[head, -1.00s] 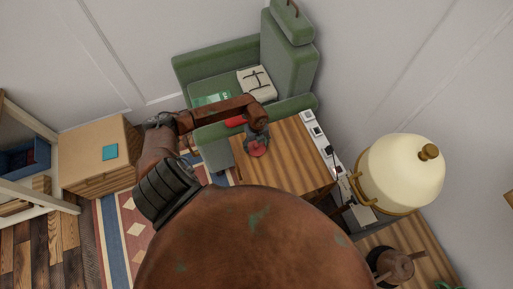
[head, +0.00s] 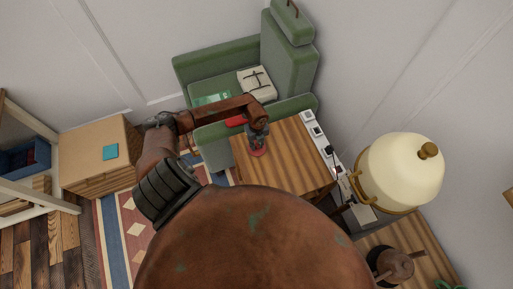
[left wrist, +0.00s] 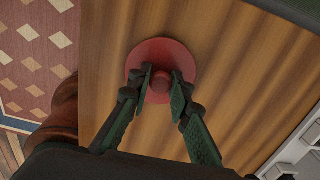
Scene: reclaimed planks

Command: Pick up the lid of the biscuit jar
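The lid (left wrist: 187,60) is a red disc with a round red knob (left wrist: 161,79) on top. In the head view the lid (head: 258,153) shows near the far left corner of the wooden table, partly covered by my gripper. My left gripper (left wrist: 160,82) comes from above with one finger on each side of the knob, and its pads look closed against it. It also shows in the head view (head: 259,138). The jar's body cannot be made out under the lid. My right gripper is not in view.
The wooden table (head: 299,168) is mostly clear around the lid. A green armchair (head: 288,65) stands behind. A wooden cabinet (head: 88,150) stands at the left.

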